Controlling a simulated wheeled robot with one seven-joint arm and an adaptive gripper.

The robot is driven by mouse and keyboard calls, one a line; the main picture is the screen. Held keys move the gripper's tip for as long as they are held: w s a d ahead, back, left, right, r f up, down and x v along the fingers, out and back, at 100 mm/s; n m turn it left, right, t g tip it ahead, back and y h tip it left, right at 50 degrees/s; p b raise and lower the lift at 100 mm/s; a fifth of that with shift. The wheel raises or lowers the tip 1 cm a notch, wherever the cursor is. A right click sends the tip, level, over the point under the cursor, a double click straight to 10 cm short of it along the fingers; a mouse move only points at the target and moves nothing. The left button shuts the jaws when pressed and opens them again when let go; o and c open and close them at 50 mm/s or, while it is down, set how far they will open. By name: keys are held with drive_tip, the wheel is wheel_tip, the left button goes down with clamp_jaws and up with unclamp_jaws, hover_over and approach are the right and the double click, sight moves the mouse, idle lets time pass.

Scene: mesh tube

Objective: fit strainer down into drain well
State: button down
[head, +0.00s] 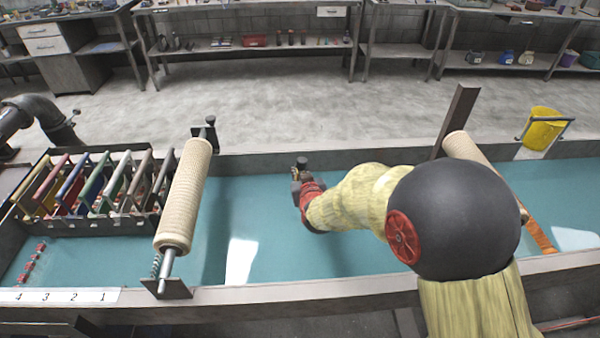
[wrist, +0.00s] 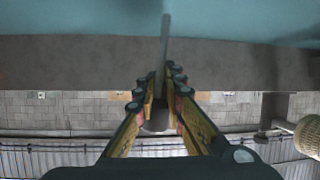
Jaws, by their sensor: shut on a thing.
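My gripper (head: 302,178) is over the teal trough, between the two beige rollers and near the trough's far wall. In the wrist view its fingers (wrist: 162,98) are closed around a thin grey bar (wrist: 165,45), which runs up the picture between the fingertips. A rounded grey piece (wrist: 157,121) shows lower between the fingers. Whether this held thing is the strainer cannot be told, since the fingers hide much of it. In the head view a small dark knob (head: 302,162) sticks up by the fingertips. I cannot make out a drain well in either view.
A left roller (head: 184,195) and a right roller (head: 475,160) span the teal trough (head: 240,200). A rack of coloured frames (head: 95,190) stands at the left, above a strip numbered 4 to 1 (head: 60,296). A yellow bucket (head: 543,130) hangs at the far right.

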drive_tip(key=shift+s+d+f+b, duration=0.1)
drive_tip(key=shift+s+f+b, duration=0.1)
drive_tip(key=shift+f+b, duration=0.45)
drive_tip(key=shift+s+f+b, duration=0.15)
drive_tip(key=shift+f+b, duration=0.1)
drive_tip(key=shift+f, duration=0.8)
drive_tip(key=c, duration=2.3)
unclamp_jaws()
drive_tip(key=shift+w, duration=0.15)
drive_tip(key=shift+o, duration=0.7)
drive_tip(key=shift+w, duration=0.15)
drive_tip(key=shift+o, duration=0.6)
drive_tip(key=shift+r, duration=0.25)
drive_tip(key=shift+o, duration=1.1)
drive_tip(key=shift+r, duration=0.15)
